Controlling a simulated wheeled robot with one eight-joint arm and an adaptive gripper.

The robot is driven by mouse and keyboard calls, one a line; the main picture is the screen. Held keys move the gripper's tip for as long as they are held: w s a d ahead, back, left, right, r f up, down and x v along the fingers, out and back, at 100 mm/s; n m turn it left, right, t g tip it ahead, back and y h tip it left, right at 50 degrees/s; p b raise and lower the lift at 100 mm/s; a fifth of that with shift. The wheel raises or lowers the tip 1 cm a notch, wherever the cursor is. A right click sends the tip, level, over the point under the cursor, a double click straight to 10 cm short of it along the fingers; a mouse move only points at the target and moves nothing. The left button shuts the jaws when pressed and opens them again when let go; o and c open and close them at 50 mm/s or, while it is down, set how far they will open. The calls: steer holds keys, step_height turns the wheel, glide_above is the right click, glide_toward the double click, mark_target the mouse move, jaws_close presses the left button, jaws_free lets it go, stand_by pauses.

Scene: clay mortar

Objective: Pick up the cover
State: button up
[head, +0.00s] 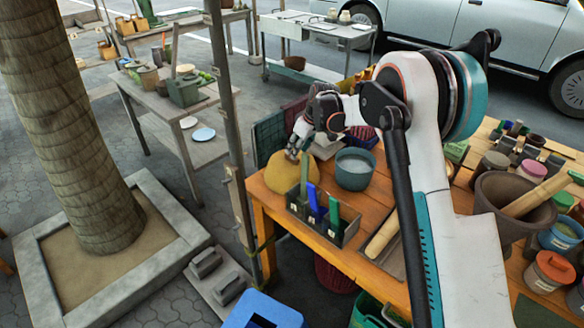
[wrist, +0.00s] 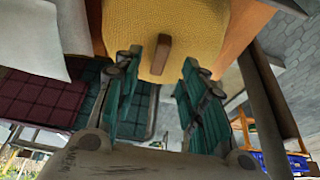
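The cover (head: 291,179) is a yellow woven dome at the far left corner of the wooden table. In the wrist view the cover (wrist: 195,22) fills the top middle, with a brown block-like handle (wrist: 161,54) on it. My gripper (head: 297,150) is just above the cover in the head view, which hides part of its top. In the wrist view my gripper (wrist: 163,62) is open, its teal-padded fingers on either side of the handle in the picture. A gap shows between each finger and the handle. I cannot tell how deep the handle sits between them.
A caddy (head: 345,236) with upright tools stands in front of the cover. A teal bowl (head: 355,181) is to its right. A mortar (head: 487,190) stands farther right. A metal post (head: 227,110) rises close to the table's left edge.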

mark_target(292, 167)
steer(key=b+x, duration=0.1)
steer(key=x, duration=0.3)
steer(key=shift+w+a+f, duration=0.1)
steer(key=shift+w+a, duration=0.05)
steer(key=shift+a, duration=0.05)
jaws_close()
